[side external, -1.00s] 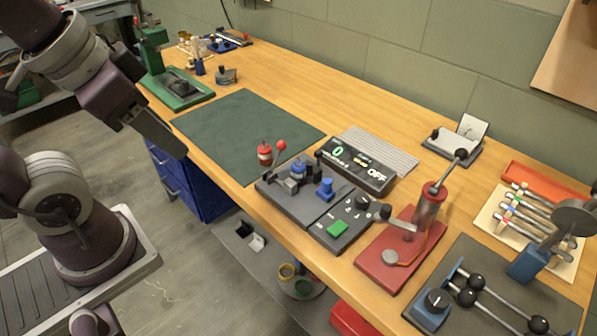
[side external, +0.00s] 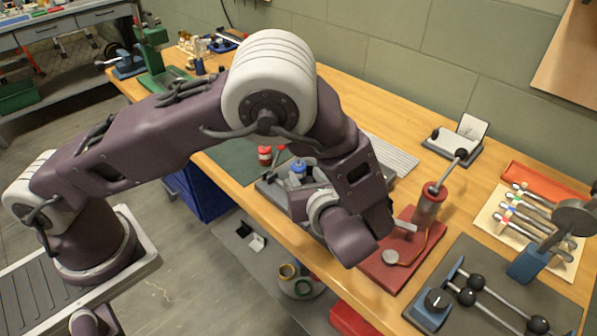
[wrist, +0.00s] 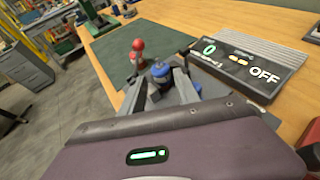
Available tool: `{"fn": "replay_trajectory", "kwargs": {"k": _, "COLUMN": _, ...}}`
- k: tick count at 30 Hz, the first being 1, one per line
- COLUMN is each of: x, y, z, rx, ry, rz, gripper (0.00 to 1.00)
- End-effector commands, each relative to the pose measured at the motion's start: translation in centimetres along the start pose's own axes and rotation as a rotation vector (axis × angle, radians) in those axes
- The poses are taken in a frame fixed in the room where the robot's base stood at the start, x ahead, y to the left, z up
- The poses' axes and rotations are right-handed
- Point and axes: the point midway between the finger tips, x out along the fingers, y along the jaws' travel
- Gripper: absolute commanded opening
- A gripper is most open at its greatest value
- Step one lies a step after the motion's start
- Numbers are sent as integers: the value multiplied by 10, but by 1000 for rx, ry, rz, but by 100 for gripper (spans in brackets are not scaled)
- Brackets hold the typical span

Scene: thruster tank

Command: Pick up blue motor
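The blue motor (side external: 298,166) shows as a small blue-topped piece above the dark grey fixture (side external: 268,188) near the bench's front edge. In the wrist view the blue motor (wrist: 160,70) is just past my gripper (wrist: 163,82). My fingers appear spread apart, one on each side of the line to the motor, and I see nothing held. The motor's lower part is hidden by the fingers and my gripper's housing. In the side view my arm reaches over the fixture and its wrist hides the gripper tips and the fixture's right part.
A red piece (side external: 265,155) stands just left of the motor. The display box (wrist: 265,72) reads 0 and OFF to the right. A red lever press (side external: 425,212) stands close right of my wrist.

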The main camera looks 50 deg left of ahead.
Motion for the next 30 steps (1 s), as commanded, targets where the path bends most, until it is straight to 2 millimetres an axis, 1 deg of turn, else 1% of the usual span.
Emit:
{"fn": "replay_trajectory", "kwargs": {"k": 2, "x": 8, "y": 0, "z": 0, "rx": -1, "ry": 1, "rz": 2, "gripper": 38}}
{"fn": "replay_trajectory", "kwargs": {"k": 6, "x": 36, "y": 0, "z": 2, "rx": -2, "ry": 0, "rz": 6, "gripper": 38}}
{"fn": "replay_trajectory", "kwargs": {"k": 9, "x": 49, "y": 0, "z": 2, "rx": -3, "ry": 2, "rz": 3, "gripper": 38}}
{"fn": "replay_trajectory", "kwargs": {"k": 14, "x": 50, "y": -1, "z": 2, "rx": -4, "ry": 3, "rz": 1, "gripper": 38}}
{"fn": "replay_trajectory", "kwargs": {"k": 17, "x": 50, "y": -1, "z": 2, "rx": -5, "ry": 3, "rz": 1, "gripper": 20}}
{"fn": "replay_trajectory", "kwargs": {"k": 18, "x": 50, "y": -1, "z": 2, "rx": -5, "ry": 3, "rz": 1, "gripper": 12}}
{"fn": "replay_trajectory", "kwargs": {"k": 20, "x": 49, "y": -1, "z": 2, "rx": -5, "ry": 3, "rz": 1, "gripper": 0}}
{"fn": "replay_trajectory", "kwargs": {"k": 28, "x": 49, "y": -1, "z": 3, "rx": -6, "ry": 3, "rz": 2, "gripper": 0}}
{"fn": "replay_trajectory", "kwargs": {"k": 30, "x": 47, "y": -1, "z": 8, "rx": -7, "ry": 3, "rz": 1, "gripper": 0}}
